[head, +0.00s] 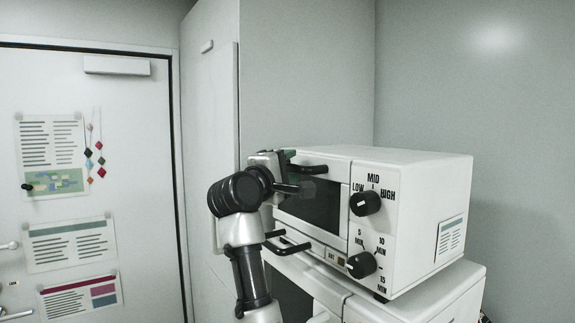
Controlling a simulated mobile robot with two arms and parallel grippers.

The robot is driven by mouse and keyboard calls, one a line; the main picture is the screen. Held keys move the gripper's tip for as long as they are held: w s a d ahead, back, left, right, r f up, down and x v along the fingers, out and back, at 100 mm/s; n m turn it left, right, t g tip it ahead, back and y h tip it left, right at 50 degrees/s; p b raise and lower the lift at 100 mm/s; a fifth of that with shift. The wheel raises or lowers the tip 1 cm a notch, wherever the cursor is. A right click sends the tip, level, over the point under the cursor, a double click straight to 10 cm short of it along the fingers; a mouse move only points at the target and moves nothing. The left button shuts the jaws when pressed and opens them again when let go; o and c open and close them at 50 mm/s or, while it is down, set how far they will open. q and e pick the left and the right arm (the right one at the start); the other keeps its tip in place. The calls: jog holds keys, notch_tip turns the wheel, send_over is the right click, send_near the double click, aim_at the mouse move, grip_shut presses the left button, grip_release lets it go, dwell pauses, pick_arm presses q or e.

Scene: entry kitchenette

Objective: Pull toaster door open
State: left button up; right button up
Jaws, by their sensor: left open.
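The white toaster oven (420,195) stands at the centre right with its front turned to the left. Its door (318,208), with a dark glass window, looks shut. A dark handle bar (314,169) shows near the door's top edge. My left gripper (293,178) is open at the upper left of the door, close to the handle. I cannot tell whether it touches the handle or whether the bar lies between the fingers. My wrist hides the left part of the toaster front. My right gripper is not in view.
The toaster stands on another white appliance (440,296). Two black knobs (366,202) are on the toaster's front right. A tall cabinet (210,110) stands behind, and a door with posters (100,90) is at the left.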

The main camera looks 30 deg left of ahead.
pick_arm(q)
jog(key=shift+c, duration=0.2)
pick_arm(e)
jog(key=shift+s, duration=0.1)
pick_arm(q)
grip_shut()
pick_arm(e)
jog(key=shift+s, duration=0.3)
pick_arm(q)
jog(key=shift+s+f, duration=0.1)
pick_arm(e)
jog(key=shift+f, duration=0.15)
